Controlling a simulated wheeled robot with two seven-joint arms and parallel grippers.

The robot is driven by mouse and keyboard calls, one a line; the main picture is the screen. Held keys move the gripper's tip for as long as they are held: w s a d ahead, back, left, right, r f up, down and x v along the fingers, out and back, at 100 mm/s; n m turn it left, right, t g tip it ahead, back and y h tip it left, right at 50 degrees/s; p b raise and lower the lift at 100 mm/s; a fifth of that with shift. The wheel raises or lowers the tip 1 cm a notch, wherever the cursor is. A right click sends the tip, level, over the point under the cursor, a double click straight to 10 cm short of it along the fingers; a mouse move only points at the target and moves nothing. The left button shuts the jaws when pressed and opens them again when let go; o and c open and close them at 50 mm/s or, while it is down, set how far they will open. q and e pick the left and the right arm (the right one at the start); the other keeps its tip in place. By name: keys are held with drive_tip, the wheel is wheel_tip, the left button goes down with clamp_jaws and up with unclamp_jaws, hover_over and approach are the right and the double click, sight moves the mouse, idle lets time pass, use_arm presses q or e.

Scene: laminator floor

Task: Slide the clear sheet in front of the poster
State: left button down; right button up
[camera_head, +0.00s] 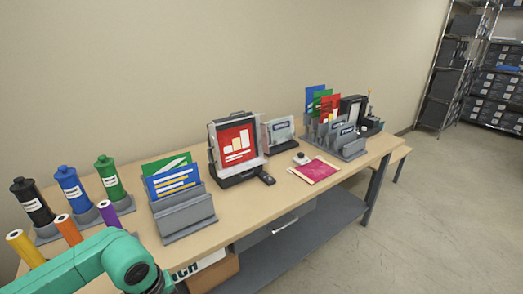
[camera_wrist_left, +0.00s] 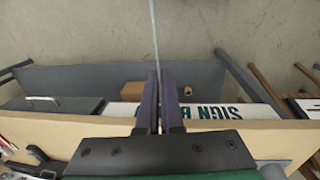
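The red poster (camera_head: 236,144) with a white bar chart stands upright, leaning slightly back, in a dark frame stand (camera_head: 240,178) mid-table. A pale, see-through edge (camera_head: 243,167) shows along the poster's lower and side margins. I cannot tell whether it is the clear sheet or part of the stand. My left arm reaches in at the lower left of the head view, its gripper out of that picture. My right gripper is not in view.
A grey holder (camera_head: 184,216) with blue and green cards stands left of the poster. Several bottles (camera_head: 70,188) line the left end. A pink sheet (camera_head: 316,170) lies flat to the right, before a grey organizer (camera_head: 345,144). A shelf (camera_head: 300,232) runs below the table.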

use_arm(q)
drive_tip(key=d+m, duration=0.1)
drive_tip(key=m, duration=0.1)
drive_tip(key=w+d+m, duration=0.1)
drive_tip(key=d+m, duration=0.1)
drive_tip(key=m, duration=0.1)
drive_tip(key=d+m, duration=0.2)
drive_tip(key=shift+w+f+m+g, duration=0.1)
drive_tip(key=shift+w+m+g, duration=0.1)
drive_tip(key=shift+m+g, duration=0.15)
drive_tip(key=shift+a, duration=0.1)
